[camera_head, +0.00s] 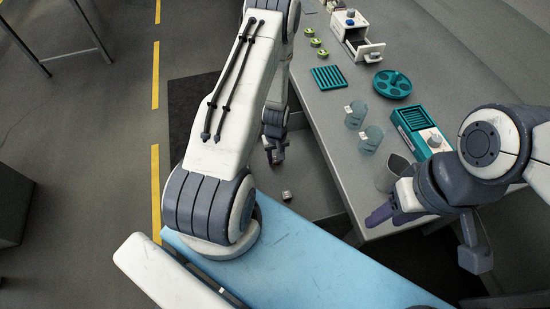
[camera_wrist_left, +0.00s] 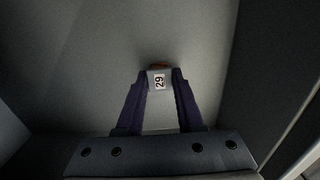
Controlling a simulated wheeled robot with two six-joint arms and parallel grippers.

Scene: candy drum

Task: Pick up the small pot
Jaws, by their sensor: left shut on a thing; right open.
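My left gripper (camera_head: 273,157) points down over a low grey surface beside the table. In the left wrist view its two dark fingers are closed on a small pot (camera_wrist_left: 159,81) with a white label reading 29 and a brownish top edge. In the head view I cannot make out the pot between the fingers. My right gripper (camera_head: 385,213) is open, with purple fingers, at the table's near edge, just below a grey cup (camera_head: 389,174).
A small grey cube (camera_head: 286,196) lies below my left gripper. On the table (camera_head: 335,130) stand two clear labelled cups (camera_head: 356,114), a teal slotted box (camera_head: 418,130), a round teal tray (camera_head: 392,84), a teal rack (camera_head: 328,77) and a white drawer unit (camera_head: 355,35).

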